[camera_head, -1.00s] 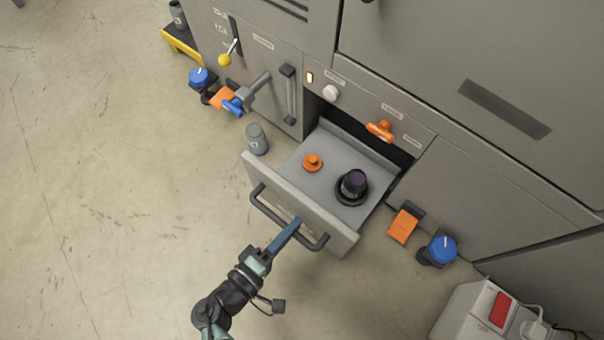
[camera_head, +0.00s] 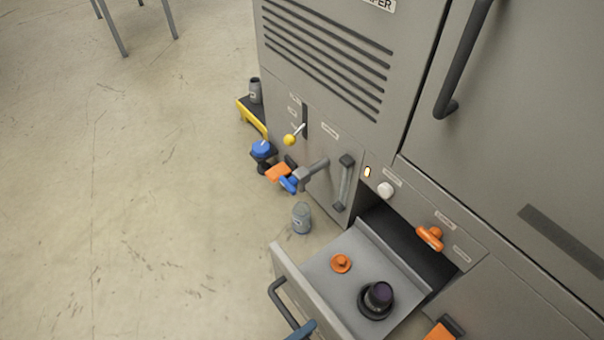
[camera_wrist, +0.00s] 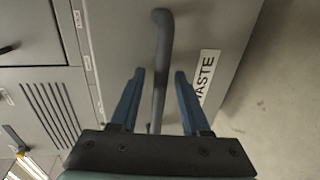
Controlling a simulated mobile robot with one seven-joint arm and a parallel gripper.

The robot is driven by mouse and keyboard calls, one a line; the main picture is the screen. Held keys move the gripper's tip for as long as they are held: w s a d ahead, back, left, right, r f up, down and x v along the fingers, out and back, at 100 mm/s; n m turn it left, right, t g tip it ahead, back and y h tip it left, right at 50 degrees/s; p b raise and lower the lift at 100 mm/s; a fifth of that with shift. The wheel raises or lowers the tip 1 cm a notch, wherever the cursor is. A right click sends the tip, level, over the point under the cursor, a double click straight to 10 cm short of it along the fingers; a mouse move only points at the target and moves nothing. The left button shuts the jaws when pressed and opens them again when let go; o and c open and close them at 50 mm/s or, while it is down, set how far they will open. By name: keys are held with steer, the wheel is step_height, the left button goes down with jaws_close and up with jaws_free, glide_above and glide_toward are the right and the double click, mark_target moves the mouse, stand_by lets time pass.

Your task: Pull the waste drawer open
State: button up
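The waste drawer (camera_head: 290,272) stands pulled out of the grey machine, with its inside showing. Its dark bar handle (camera_head: 284,305) is on the front; the lower part of the front is cut off by the picture edge. In the wrist view the handle (camera_wrist: 162,45) runs between the two blue fingers of my gripper (camera_wrist: 159,72), next to the "WASTE" label (camera_wrist: 206,75). The fingers are apart, with gaps visible beside the bar. In the head view only a blue finger (camera_head: 302,331) shows at the bottom edge, by the handle.
An orange knob-like piece (camera_head: 341,263) and a dark round piece (camera_head: 377,299) lie in the drawer. A grey canister (camera_head: 301,217) stands on the floor left of it.

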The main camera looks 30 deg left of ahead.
stand_by(0.6)
steer(key=p+v, duration=0.4)
steer(key=v, duration=0.9)
